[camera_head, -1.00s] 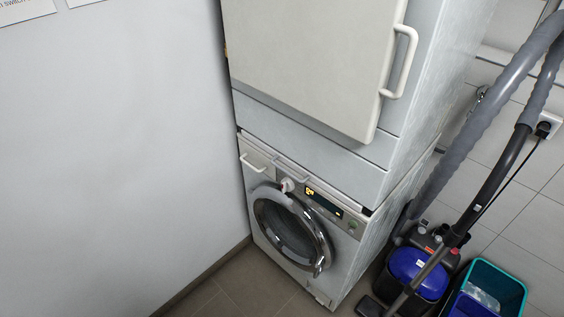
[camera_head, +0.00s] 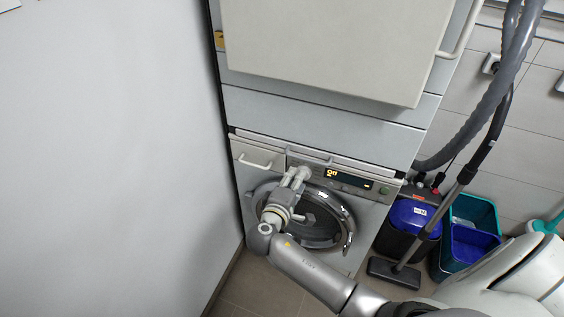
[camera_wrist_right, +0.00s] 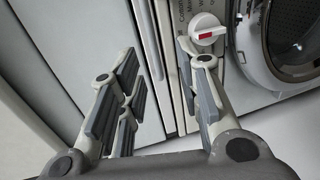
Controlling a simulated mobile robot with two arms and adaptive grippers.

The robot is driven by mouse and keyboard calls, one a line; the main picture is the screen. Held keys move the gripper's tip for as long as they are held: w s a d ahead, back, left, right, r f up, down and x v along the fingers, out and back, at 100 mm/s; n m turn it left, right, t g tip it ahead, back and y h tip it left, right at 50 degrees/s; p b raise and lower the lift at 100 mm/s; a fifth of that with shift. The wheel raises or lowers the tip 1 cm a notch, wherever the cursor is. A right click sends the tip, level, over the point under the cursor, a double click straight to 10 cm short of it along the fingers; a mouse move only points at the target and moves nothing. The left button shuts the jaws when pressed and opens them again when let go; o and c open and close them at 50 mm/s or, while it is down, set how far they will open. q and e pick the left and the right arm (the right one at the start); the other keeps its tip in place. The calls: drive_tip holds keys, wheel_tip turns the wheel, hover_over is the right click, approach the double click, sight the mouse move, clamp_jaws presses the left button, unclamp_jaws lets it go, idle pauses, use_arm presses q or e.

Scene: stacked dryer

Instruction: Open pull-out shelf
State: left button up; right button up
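The pull-out shelf (camera_head: 360,168) appears as a thin pale strip between the dryer above and the washing machine below. It looks pushed in. My right gripper (camera_head: 297,175) is in front of the washer's upper front, just below the strip, and hides part of the panel there. In the right wrist view my right gripper (camera_wrist_right: 158,62) has its two fingers spread with a gap between them, holding nothing. Narrow vertical edges of the shelf and machine fronts show between and beyond the fingers. Contact with the shelf cannot be told. My left gripper is not in view.
The washing machine (camera_head: 268,180) has a round door, a drawer handle (camera_head: 258,163) and a white knob (camera_wrist_right: 207,30) beside the right finger. The dryer (camera_head: 310,122) is above. A wall (camera_head: 110,150) stands close on the left. A vacuum cleaner (camera_head: 405,230) and bins (camera_head: 465,235) stand right.

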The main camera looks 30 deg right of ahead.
sight(308, 159)
drive_tip(key=x, duration=0.3)
drive_tip(key=p+x, duration=0.1)
drive_tip(key=x, duration=0.2)
drive_tip(key=r+x, duration=0.1)
drive_tip(key=x, duration=0.2)
drive_tip(key=shift+d, duration=0.55)
drive_tip(key=shift+w+d+f, duration=0.15)
drive_tip(key=shift+w+d, duration=0.3)
drive_tip(key=shift+d, duration=0.05)
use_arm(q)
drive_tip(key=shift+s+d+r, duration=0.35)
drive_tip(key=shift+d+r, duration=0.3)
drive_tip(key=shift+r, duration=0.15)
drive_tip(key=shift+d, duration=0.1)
use_arm(e)
drive_tip(key=shift+c, duration=0.4)
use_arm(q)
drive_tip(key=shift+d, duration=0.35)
use_arm(e)
clamp_jaws()
